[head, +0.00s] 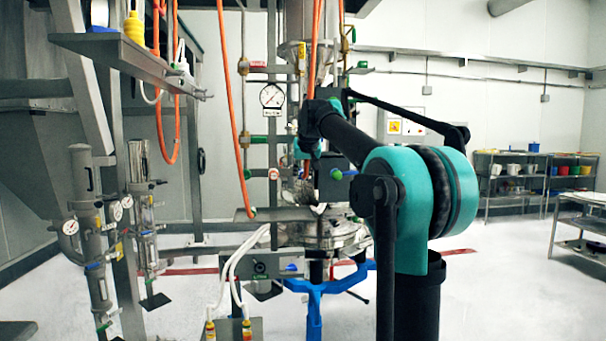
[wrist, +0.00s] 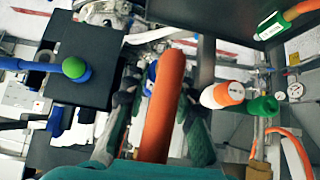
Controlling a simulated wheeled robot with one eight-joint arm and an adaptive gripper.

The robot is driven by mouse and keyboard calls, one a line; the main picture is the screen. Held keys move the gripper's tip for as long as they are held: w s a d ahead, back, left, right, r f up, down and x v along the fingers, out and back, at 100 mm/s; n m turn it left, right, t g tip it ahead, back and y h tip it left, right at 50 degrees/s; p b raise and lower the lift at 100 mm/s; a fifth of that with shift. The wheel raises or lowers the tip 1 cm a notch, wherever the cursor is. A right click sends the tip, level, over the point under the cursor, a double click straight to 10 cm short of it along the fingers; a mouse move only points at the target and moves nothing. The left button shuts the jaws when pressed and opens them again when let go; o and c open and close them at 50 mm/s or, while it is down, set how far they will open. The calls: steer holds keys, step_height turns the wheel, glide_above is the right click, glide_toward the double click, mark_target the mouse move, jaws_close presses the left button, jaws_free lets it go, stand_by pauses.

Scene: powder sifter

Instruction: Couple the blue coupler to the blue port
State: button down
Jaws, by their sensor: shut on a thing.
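In the wrist view my gripper (wrist: 160,88) has its dark fingers on both sides of an orange hose (wrist: 160,115) and is shut on it. Small blue patches (wrist: 151,76) show beside the hose near the fingers; I cannot tell whether they are the blue coupler. A blue rod with a green round end (wrist: 75,68) lies at the left, over a dark box, apart from the fingers. I cannot tell which part is the blue port. In the head view my arm largely hides my gripper, near the middle, in front of the pipework; an orange hose (head: 316,50) hangs down to it.
In the wrist view, a white, orange and green fitting (wrist: 230,95) is close right of the fingers. A green connector (wrist: 270,25) is at upper right. The dark box (wrist: 85,60) is close left. A steel vessel (head: 325,235) stands on a blue stand (head: 314,300) in the head view.

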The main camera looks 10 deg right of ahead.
steer(key=c, duration=1.2)
jaws_free()
steer(key=shift+o, duration=0.2)
steer(key=shift+r, duration=0.1)
steer(key=v, duration=1.1)
steer(key=s+d+f+g, duration=0.1)
steer(key=s+f, duration=0.4)
steer(key=f, duration=0.9)
steer(key=s+d+f+g, duration=0.15)
steer(key=s+f, duration=0.25)
steer(key=f, duration=1)
steer(key=s+d+f+g, duration=0.1)
steer(key=s+f+g, duration=0.1)
steer(key=s+f, duration=2.4)
step_height(320, 180, down, 2)
steer(key=shift+d+f, duration=0.15)
steer(key=shift+d, duration=0.15)
